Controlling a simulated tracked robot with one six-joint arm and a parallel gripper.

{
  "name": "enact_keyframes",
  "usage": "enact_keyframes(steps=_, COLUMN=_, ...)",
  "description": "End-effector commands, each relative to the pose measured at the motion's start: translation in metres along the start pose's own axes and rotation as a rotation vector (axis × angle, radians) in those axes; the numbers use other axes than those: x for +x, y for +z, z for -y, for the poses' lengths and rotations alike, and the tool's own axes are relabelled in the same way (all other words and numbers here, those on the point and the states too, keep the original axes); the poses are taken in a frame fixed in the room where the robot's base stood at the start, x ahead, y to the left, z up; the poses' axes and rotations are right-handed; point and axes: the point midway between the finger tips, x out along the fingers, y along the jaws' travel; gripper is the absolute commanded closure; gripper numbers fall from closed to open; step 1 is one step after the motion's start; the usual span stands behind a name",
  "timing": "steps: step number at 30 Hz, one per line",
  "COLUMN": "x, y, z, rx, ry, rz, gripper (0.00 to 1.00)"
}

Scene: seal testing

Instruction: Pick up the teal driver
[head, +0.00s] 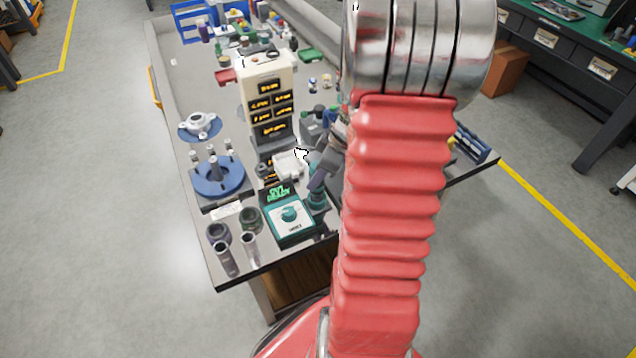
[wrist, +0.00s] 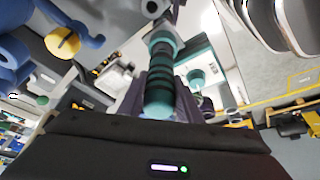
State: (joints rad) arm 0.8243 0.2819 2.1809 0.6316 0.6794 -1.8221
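The teal driver (wrist: 160,92) has a ribbed teal-and-black handle and fills the middle of the wrist view. In the head view it (head: 316,199) stands near the bench's front edge, just right of a teal dial box, partly hidden by my gripper. My gripper (head: 318,182) is at the driver, with its dark fingers on either side of the handle. In the wrist view my gripper (wrist: 162,98) lies around the handle with little or no gap visible. Whether the fingers press on it cannot be told.
The teal dial box (head: 290,218) is close by on the left. A blue flange fixture (head: 219,176), dark cups (head: 218,233) and a cream display tower (head: 267,95) crowd the bench. A white tray (head: 289,165) sits behind. My red arm hides the bench's right part.

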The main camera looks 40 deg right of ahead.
Motion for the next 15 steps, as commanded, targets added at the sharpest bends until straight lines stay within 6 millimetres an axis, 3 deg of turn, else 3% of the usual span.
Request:
enact_keyframes(steps=9, x=0.0001, y=-0.0001, z=0.0003, rx=0.000, ry=-0.001, rz=0.000, gripper=0.95)
enact_keyframes(steps=15, x=-0.0004, y=-0.0005, z=0.0000, rx=-0.001, ry=0.000, rz=-0.001, gripper=0.96)
